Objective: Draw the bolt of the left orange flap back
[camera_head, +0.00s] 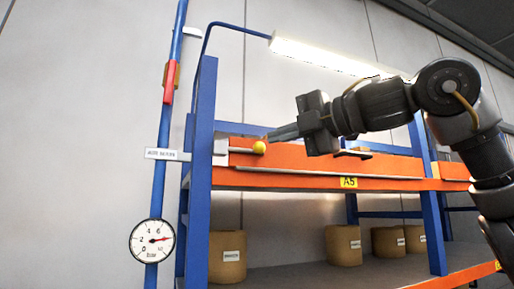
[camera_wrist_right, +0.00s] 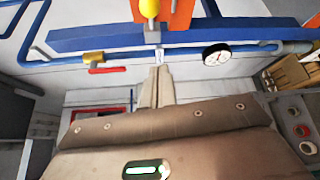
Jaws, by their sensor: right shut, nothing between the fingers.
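The left orange flap (camera_head: 310,178) spans the blue frame and carries an "A5" label. Its bolt (camera_head: 240,150) is a thin grey rod with a yellow ball knob (camera_head: 259,147); the rod runs left to a pale bracket at the blue post. My right gripper (camera_head: 271,134) comes in from the right, its shut fingers just above and right of the knob; contact is unclear. In the right wrist view the shut fingers (camera_wrist_right: 160,72) point toward the yellow knob (camera_wrist_right: 149,8) and orange flap (camera_wrist_right: 180,16), with nothing between them. My left gripper is out of view.
A blue post (camera_head: 200,170) stands left of the flap. Further left is a blue pipe with a red lever (camera_head: 169,83) and a pressure gauge (camera_head: 152,241). A lamp (camera_head: 320,58) hangs above. Brown rolls (camera_head: 228,257) stand on the shelf below.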

